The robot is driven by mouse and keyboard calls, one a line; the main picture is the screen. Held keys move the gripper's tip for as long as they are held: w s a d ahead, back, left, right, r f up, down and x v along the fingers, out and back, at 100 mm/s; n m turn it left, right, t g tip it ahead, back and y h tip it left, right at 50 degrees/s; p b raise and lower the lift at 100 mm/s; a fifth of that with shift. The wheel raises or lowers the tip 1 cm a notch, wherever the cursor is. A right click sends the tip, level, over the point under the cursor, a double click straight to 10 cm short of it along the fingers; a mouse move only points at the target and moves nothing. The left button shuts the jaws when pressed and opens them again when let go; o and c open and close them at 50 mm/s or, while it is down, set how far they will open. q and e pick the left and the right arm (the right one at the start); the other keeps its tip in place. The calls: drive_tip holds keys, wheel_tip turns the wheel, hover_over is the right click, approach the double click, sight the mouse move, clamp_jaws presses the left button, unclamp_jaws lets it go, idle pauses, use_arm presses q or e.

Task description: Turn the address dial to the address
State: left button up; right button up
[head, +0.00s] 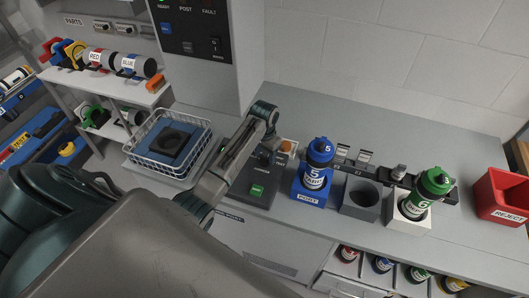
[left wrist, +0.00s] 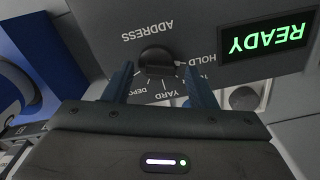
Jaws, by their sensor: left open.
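The address dial is a black round knob (left wrist: 157,57) on a grey panel under the word ADDRESS, upside down in the left wrist view. Marks around it read HOLD, YARD and DEPOT, partly covered by the gripper. I cannot tell clearly which mark the knob points to. My left gripper (left wrist: 162,77) is open, with one dark finger on each side of the knob; contact cannot be told. In the head view the left gripper (head: 269,132) is over the dark control box (head: 248,196), and the dial is hidden there. My right gripper is not in view.
A green READY display (left wrist: 266,40) is beside the dial. Right of the box stand a blue bottle (head: 318,155) in a blue holder, an empty grey holder (head: 361,203) and a green bottle (head: 434,185). A wire basket (head: 140,158) is at left, a red bin (head: 497,193) far right.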

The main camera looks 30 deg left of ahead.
use_arm(q)
drive_tip(key=shift+f, duration=0.1)
drive_tip(key=c, duration=1)
drive_tip(key=shift+o, duration=0.2)
